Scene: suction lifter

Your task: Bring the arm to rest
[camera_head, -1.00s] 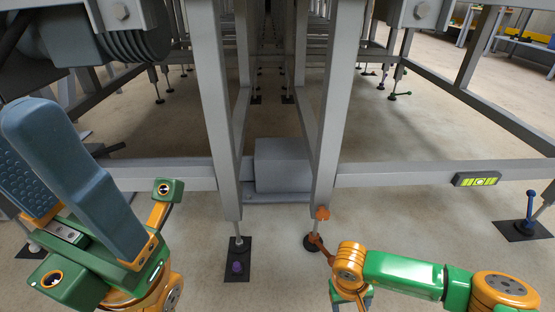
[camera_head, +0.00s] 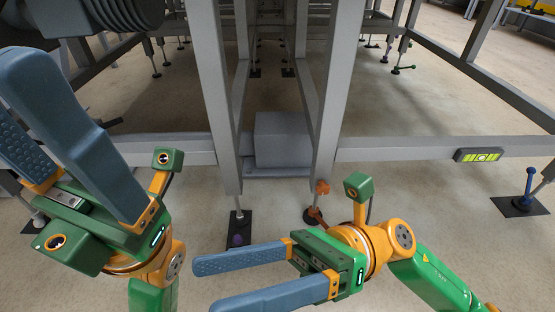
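My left gripper (camera_head: 40,130) is raised at the left, close to the camera. Its two blue-grey fingers are apart, with nothing seen between them. My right gripper (camera_head: 203,286) is at the lower middle, with its two blue fingers pointing left, spread and empty. Behind it, an orange levelling foot (camera_head: 316,205) stands under the frame's right upright. The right gripper's small camera post stands beside this foot in the picture. I cannot tell how far apart they are.
A grey metal frame (camera_head: 330,100) fills the view ahead. A foot with a blue handle (camera_head: 528,185) is at the right. A level (camera_head: 478,155) sits on the right crossbar.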

